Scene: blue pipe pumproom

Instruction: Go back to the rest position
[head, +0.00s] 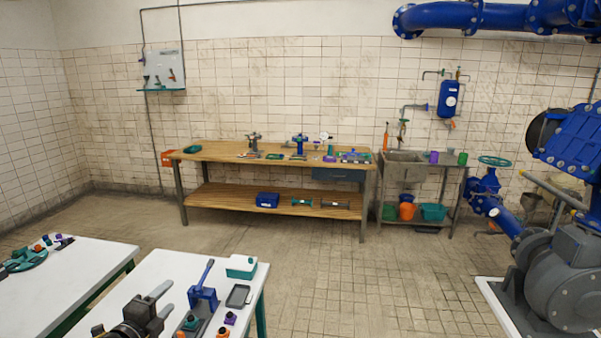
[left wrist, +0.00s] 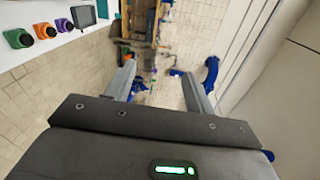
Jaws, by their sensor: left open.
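My left gripper (head: 168,298) is at the bottom of the head view, over or beside the left part of the near white table. It is open, and its two fingers (left wrist: 160,82) stand apart in the left wrist view with nothing between them. Past the fingers the wrist view shows the floor and, far off, the wooden workbench and blue pipes. My right gripper is not in view.
The near white table (head: 150,268) holds a blue lever press (head: 204,290), a teal-and-white box (head: 241,266), a dark tray (head: 238,296) and small coloured parts. Another white table (head: 75,280) is left. A wooden workbench (head: 215,152) and grey pump (head: 565,280) stand beyond open floor.

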